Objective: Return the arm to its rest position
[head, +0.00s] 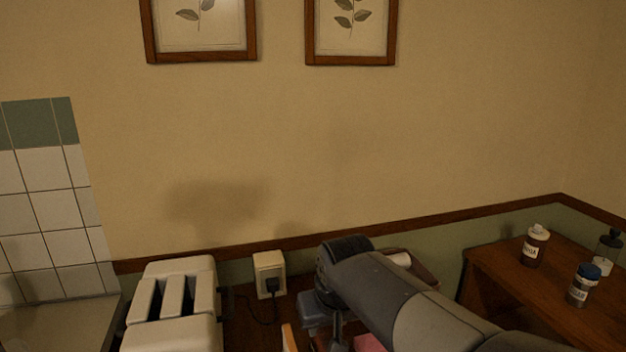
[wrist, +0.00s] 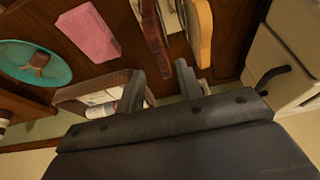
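My arm reaches in from the lower right of the head view, and my gripper (head: 325,328) hangs at its end over the counter, partly cut off by the lower edge. In the wrist view the two fingers of my gripper (wrist: 160,70) stand apart with nothing visible held between them. Brown counter shows beyond the gap. A basket (wrist: 72,94) with pale items in it lies close beside the left finger; I cannot tell whether they touch.
A white toaster (head: 180,272) stands left of my gripper, near a wall outlet (head: 268,262). A pink sponge (wrist: 88,32), a teal dish (wrist: 60,75) and wooden boards (wrist: 200,35) lie around the gripper. Several bottles (head: 535,248) stand on the wooden surface at right.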

